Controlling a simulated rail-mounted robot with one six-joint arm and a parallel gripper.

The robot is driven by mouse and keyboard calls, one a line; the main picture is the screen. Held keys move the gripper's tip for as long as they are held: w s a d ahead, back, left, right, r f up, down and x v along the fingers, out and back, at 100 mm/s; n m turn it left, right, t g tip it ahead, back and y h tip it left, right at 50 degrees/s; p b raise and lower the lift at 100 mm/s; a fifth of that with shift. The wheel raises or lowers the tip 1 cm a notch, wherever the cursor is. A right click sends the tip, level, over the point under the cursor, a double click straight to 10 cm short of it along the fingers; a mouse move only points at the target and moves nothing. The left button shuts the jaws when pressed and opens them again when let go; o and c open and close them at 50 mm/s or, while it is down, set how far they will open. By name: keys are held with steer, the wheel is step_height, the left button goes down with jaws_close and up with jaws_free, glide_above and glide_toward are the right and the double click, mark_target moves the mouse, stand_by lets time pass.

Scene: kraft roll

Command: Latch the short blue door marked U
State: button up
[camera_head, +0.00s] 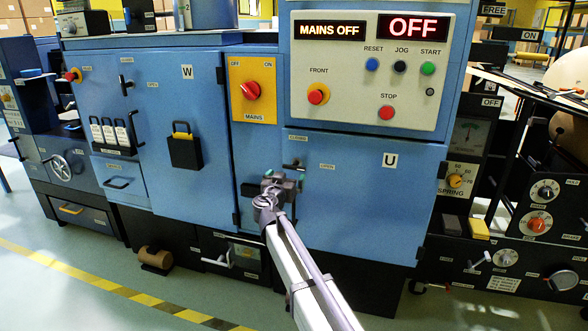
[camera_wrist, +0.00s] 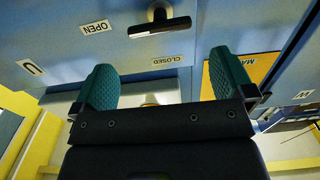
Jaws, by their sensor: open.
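The short blue door marked U (camera_head: 350,215) is in the lower middle of the head view, below the control panel. Its dark latch handle (camera_head: 293,164) is near its upper left corner, with a CLOSED label (camera_head: 298,138) above and an OPEN label (camera_head: 327,166) to the right. In the wrist view, which is upside down, the handle (camera_wrist: 160,24) lies roughly level, its bar crosswise to the CLOSED direction. My gripper (camera_head: 282,180) is open and empty, just in front of and below the handle. Its teal fingers (camera_wrist: 162,80) are apart from the handle, which is beyond them.
A taller blue door marked W (camera_head: 160,130) is to the left, with a black holder (camera_head: 185,150) on it. The yellow MAINS plate with a red knob (camera_head: 250,90) is above left. The control panel (camera_head: 370,75) juts above the U door and reads MAINS OFF.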

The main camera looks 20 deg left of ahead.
mark_target(293, 168)
steer(key=w, duration=0.8)
steer(key=shift+w+a, duration=0.4)
steer(key=c, duration=0.6)
